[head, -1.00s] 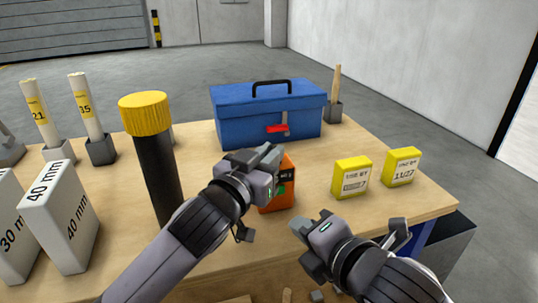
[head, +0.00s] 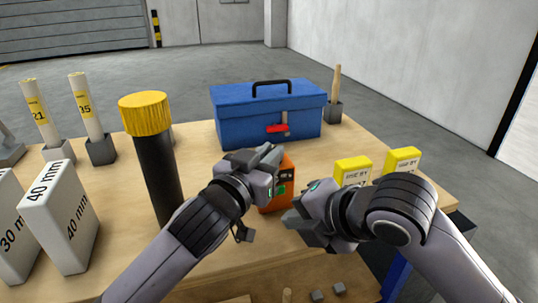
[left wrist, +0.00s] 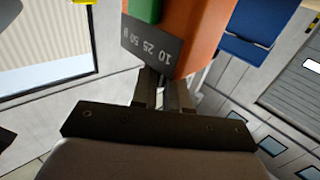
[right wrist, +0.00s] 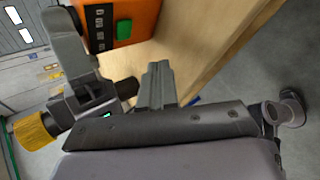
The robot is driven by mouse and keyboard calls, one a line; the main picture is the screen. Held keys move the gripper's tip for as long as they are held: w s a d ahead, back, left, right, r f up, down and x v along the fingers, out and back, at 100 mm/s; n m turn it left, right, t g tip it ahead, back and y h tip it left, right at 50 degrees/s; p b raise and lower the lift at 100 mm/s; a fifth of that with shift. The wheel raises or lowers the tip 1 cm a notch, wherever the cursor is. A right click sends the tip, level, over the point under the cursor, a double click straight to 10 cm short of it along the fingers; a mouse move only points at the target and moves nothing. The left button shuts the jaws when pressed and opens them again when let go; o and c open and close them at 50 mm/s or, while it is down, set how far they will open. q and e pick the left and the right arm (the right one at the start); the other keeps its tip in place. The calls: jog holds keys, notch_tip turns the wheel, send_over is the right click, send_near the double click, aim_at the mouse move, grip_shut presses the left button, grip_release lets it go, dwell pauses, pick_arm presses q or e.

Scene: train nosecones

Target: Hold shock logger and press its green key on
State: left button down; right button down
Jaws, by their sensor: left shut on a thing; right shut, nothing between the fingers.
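The shock logger is an orange box (head: 285,196) in front of the toolbox. My left gripper (head: 264,160) is shut on it; the fingers (left wrist: 164,88) reach its lower end in the left wrist view. I cannot tell whether it touches the table. Its green key (right wrist: 124,29) and dark panel (right wrist: 99,24) show in the right wrist view, and part of the green key (left wrist: 144,9) shows in the left wrist view. My right gripper (head: 296,222) is shut and empty, just right of and below the logger. Its closed fingertips (right wrist: 158,70) are apart from the key.
A blue toolbox (head: 265,118) stands behind. Two yellow blocks (head: 353,168) (head: 403,159) stand to the right, partly behind my right arm. A black cylinder with a yellow cap (head: 146,113) and white 40 mm block (head: 62,218) stand left. The table's front edge is close.

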aim_at(285, 196)
jog(key=shift+w+a, duration=0.2)
jog(key=shift+w, duration=0.5)
jog(key=shift+w+a, duration=0.25)
jog(key=shift+w, duration=0.4)
jog(key=shift+w+a, duration=0.2)
jog(key=shift+w, duration=0.5)
dwell(0.5)
jog(key=shift+w+a, duration=0.15)
jog(key=shift+w, duration=0.25)
jog(key=shift+w+a, duration=0.1)
jog(key=shift+w, duration=0.3)
dwell(0.5)
jog(key=shift+s+d, duration=0.25)
jog(key=shift+s, duration=0.5)
jog(key=s+d, duration=0.2)
jog(key=s, duration=0.3)
jog(key=shift+s, duration=0.4)
